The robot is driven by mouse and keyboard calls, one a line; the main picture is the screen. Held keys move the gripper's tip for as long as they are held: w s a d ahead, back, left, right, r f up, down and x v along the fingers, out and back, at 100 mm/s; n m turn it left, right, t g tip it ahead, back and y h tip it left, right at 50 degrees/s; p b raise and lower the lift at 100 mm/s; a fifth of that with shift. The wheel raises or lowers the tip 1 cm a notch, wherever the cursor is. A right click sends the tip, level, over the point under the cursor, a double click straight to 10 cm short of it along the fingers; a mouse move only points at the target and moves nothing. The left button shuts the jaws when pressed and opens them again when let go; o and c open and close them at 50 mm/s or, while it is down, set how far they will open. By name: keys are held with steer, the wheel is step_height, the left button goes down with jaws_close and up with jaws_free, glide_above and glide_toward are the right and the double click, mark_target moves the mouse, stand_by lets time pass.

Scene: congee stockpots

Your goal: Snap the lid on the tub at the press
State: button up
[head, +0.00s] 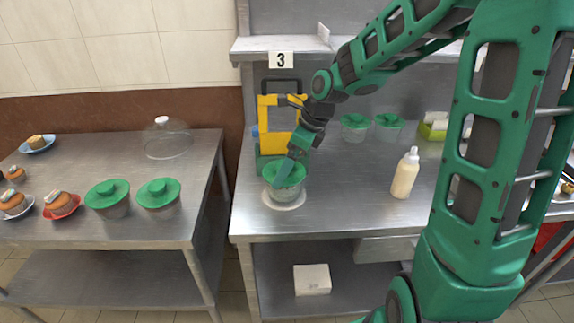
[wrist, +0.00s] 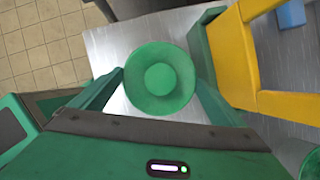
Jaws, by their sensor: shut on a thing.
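The clear tub (head: 284,194) stands on a pale round spot (head: 285,206) near the front left of the steel counter. A round green lid with a raised centre knob (wrist: 160,78) covers its mouth; I cannot tell whether it is snapped down. My gripper (head: 287,174) comes down over it from above, shut on the lid, with one finger at each side of the rim in the wrist view. The finger partly hides the lid in the head view. The yellow press (head: 267,113) with its dark handle and green base stands just behind the tub.
Two green-lidded tubs (head: 354,126) stand at the counter's back. A cream bottle (head: 405,174) stands to the right. The left table (head: 110,232) holds two more lidded tubs (head: 158,197), pastries and a glass dome (head: 168,140). A gap separates table and counter.

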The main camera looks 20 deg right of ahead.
steer(key=shift+f, duration=0.1)
stand_by(0.7)
steer(key=o, duration=0.7)
steer(key=shift+r, duration=3.5)
jaws_close()
steer(key=shift+f, duration=2.35)
